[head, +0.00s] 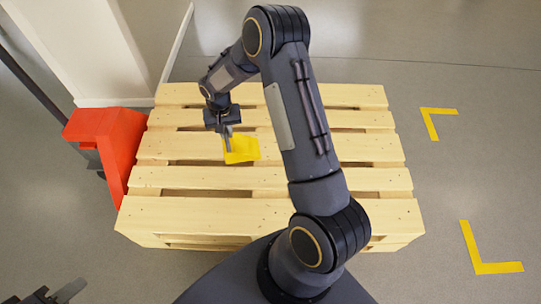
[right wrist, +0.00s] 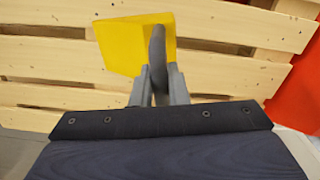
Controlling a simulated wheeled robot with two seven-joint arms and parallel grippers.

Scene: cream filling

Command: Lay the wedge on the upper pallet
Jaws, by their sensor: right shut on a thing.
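The yellow wedge (head: 243,150) is over the left-middle slats of the wooden upper pallet (head: 215,213). My right gripper (head: 228,142) points down and is shut on the wedge near its left edge. In the right wrist view the wedge (right wrist: 122,44) sits in front of my right gripper (right wrist: 158,68), its broad yellow face showing against the slats. I cannot tell whether the wedge touches the slats. My left gripper (head: 62,293) is at the bottom left corner, partly cut off, away from the pallet, with its fingers apart and nothing between them.
An orange-red pallet jack (head: 112,140) stands against the pallet's left side. A white wall or post (head: 85,45) is behind it. Yellow corner marks (head: 485,262) lie on the grey floor at the right. The rest of the pallet top is bare, with gaps between slats.

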